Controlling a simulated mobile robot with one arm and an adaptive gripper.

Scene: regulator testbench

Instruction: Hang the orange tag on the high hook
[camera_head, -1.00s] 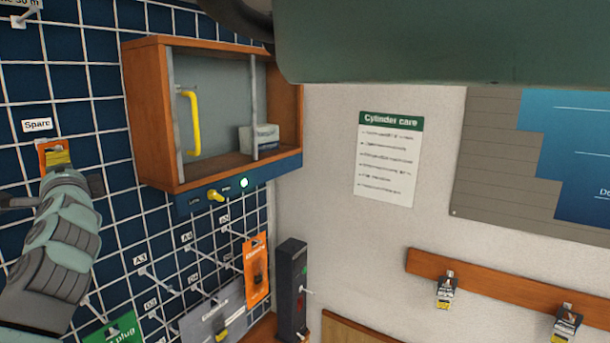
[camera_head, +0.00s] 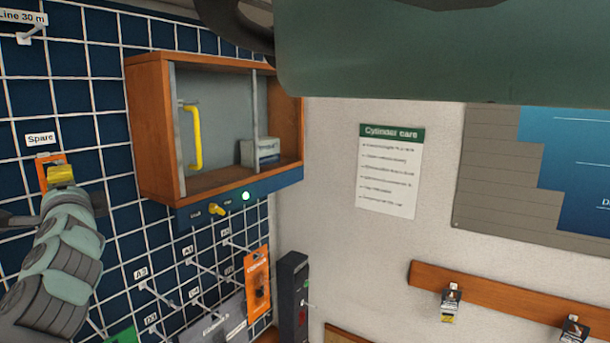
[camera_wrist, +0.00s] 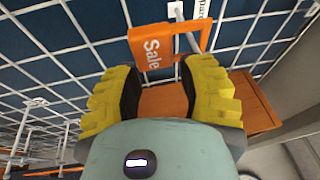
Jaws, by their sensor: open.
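The orange tag (camera_head: 43,170) is at the hook under the "Spare" label on the blue grid wall, at the left of the head view. In the wrist view the tag (camera_wrist: 152,47) shows white "Sale" lettering, and the pale hook rod (camera_wrist: 190,40) appears to pass through its opening. My gripper (camera_head: 61,174) is right in front of the tag. Its yellow fingers (camera_wrist: 160,92) are spread, with the tag just beyond the fingertips and nothing visibly held between them. In the head view the fingertip covers part of the tag.
A wooden cabinet (camera_head: 148,125) with a yellow handle (camera_head: 195,140) juts out right of my gripper. Below it are several hooks, an orange package (camera_head: 257,285) and a grey one (camera_head: 222,322). Another hook (camera_head: 31,36) under "Line 30 m" is higher up.

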